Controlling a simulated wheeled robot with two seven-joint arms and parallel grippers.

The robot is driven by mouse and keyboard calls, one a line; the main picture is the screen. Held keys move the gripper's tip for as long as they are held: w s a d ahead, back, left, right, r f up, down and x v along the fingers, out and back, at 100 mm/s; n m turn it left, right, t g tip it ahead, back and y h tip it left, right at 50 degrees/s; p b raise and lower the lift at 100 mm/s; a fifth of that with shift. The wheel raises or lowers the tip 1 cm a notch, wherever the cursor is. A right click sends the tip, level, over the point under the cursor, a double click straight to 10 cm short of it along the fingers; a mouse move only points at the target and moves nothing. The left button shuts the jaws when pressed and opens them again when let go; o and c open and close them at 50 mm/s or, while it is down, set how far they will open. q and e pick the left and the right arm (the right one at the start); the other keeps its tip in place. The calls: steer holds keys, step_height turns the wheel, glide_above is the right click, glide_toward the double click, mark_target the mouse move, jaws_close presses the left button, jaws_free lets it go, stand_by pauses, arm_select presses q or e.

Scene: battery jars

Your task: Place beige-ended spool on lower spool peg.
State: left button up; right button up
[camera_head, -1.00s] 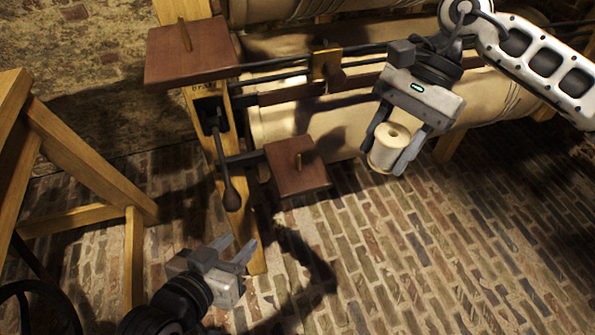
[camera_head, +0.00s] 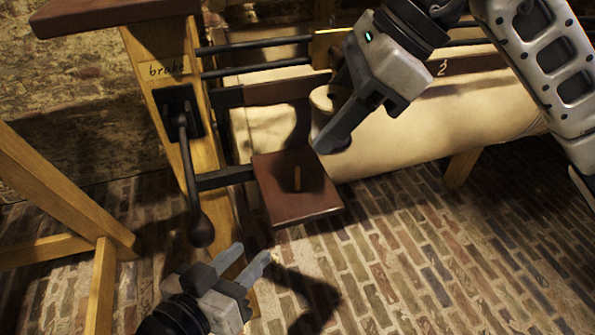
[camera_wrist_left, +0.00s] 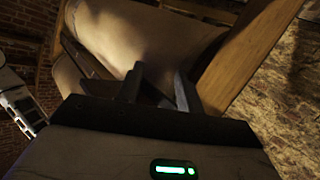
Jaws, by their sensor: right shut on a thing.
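The spool (camera_head: 323,98) is pale, and its upper end shows a beige face with a dark centre. My right gripper (camera_head: 333,110) is shut on it, with a finger covering its right and lower side. The lower peg (camera_head: 297,178) is a short wooden pin standing on a small dark red board (camera_head: 300,207). In the head view, the held spool is above and slightly right of this peg, apart from it. My left gripper (camera_head: 246,262) is open and empty, below the board; its fingers also show in the left wrist view (camera_wrist_left: 158,85).
A wooden post (camera_head: 160,60) marked "brake" carries a dark lever (camera_head: 190,170) left of the board. A larger red board (camera_head: 95,17) is at top left. A cloth-covered roller (camera_head: 430,125) lies behind. A wooden trestle (camera_head: 60,190) stands at left. Brick floor is clear at lower right.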

mark_target(298, 168)
steer(key=x, duration=0.4)
steer(key=shift+a+f+b, duration=0.15)
steer(key=shift+a+b, duration=0.1)
steer(key=shift+b, duration=0.15)
steer(key=shift+s+a+f, duration=0.1)
steer(key=shift+a+f, duration=0.25)
step_height(298, 168, down, 3)
steer(key=shift+a+f+b, duration=0.15)
steer(key=shift+f+b, duration=0.05)
steer(key=shift+b, duration=0.4)
steer(key=shift+f, duration=0.15)
steer(key=o, duration=1)
steer(key=shift+c, duration=0.2)
arm_select(q)
steer(key=shift+w+d+r+n+t+h, duration=0.2)
steer(key=shift+d+r+n+t+h, duration=0.1)
steer(key=shift+d+r+n+h, duration=0.15)
steer(key=shift+r, duration=0.1)
